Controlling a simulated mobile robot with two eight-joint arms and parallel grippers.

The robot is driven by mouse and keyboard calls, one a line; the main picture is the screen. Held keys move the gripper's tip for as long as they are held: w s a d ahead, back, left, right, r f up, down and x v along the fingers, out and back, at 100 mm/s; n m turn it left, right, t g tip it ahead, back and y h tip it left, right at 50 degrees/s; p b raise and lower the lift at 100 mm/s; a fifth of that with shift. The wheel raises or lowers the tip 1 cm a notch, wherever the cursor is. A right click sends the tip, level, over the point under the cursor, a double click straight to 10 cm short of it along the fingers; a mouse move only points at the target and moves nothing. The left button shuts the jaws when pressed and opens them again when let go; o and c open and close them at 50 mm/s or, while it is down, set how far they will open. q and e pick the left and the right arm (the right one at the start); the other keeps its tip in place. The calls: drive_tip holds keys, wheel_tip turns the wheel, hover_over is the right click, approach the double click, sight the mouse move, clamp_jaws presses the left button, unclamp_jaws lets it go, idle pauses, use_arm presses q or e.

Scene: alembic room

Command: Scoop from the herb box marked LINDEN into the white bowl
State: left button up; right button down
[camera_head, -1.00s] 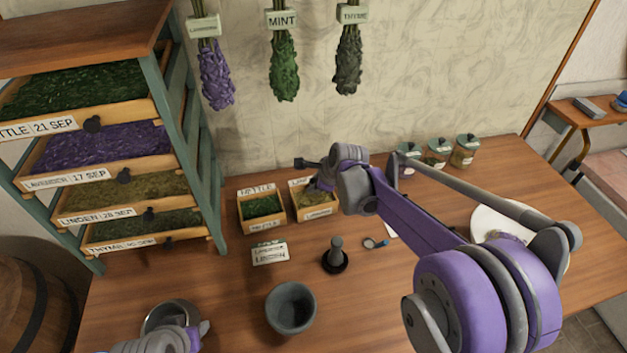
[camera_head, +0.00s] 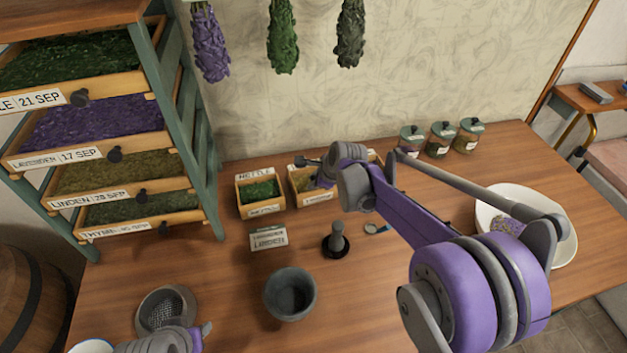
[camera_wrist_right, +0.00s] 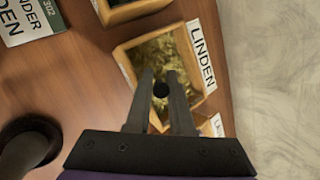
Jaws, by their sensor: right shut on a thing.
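The small wooden herb box marked LINDEN (camera_wrist_right: 202,58) holds yellow-green herb and fills the middle of the right wrist view. In the head view this box (camera_head: 316,198) stands beside the nettle box, partly behind my right arm. My right gripper (camera_wrist_right: 159,76) is over the box, its fingers close around a small dark round-ended thing (camera_wrist_right: 160,90); what lies below it is hidden. A wide white bowl (camera_head: 565,250) at the right holds some purplish herb. A second white rim (camera_head: 90,346) is cut off at the bottom left. My left gripper (camera_head: 203,332) shows only in part near a strainer.
The nettle box (camera_head: 262,211) stands left of the linden box. A label card (camera_head: 268,238), a black stand with a grey pestle (camera_head: 337,240), a grey mortar (camera_head: 290,294) and a strainer (camera_head: 166,310) are nearer. Lidded jars (camera_head: 440,140) stand at the back. A drawer rack (camera_head: 170,130) rises at left.

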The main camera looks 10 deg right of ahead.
use_arm(q)
drive_tip(key=shift+f, duration=0.1)
use_arm(e)
drive_tip(key=shift+a, duration=0.15)
idle(0.3)
use_arm(q)
drive_tip(key=shift+s+f, duration=0.1)
use_arm(e)
drive_tip(key=shift+s+a, duration=0.15)
drive_tip(key=shift+a, duration=0.9)
drive_tip(key=shift+r, duration=0.1)
use_arm(q)
drive_tip(key=shift+w+r+p, duration=0.35)
drive_tip(key=shift+r+p, duration=0.25)
drive_tip(key=shift+r, duration=0.3)
drive_tip(key=shift+w+r+p, duration=0.4)
drive_tip(key=shift+r+p, duration=0.15)
drive_tip(key=shift+r, duration=0.35)
drive_tip(key=shift+w+r+p, duration=0.35)
drive_tip(key=shift+r+p, duration=0.25)
drive_tip(key=shift+r, duration=0.3)
use_arm(e)
wheel_tip(320, 180, up, 8)
use_arm(q)
drive_tip(key=shift+s, duration=0.1)
use_arm(e)
drive_tip(key=shift+s+r, duration=0.1)
drive_tip(key=shift+r, duration=0.05)
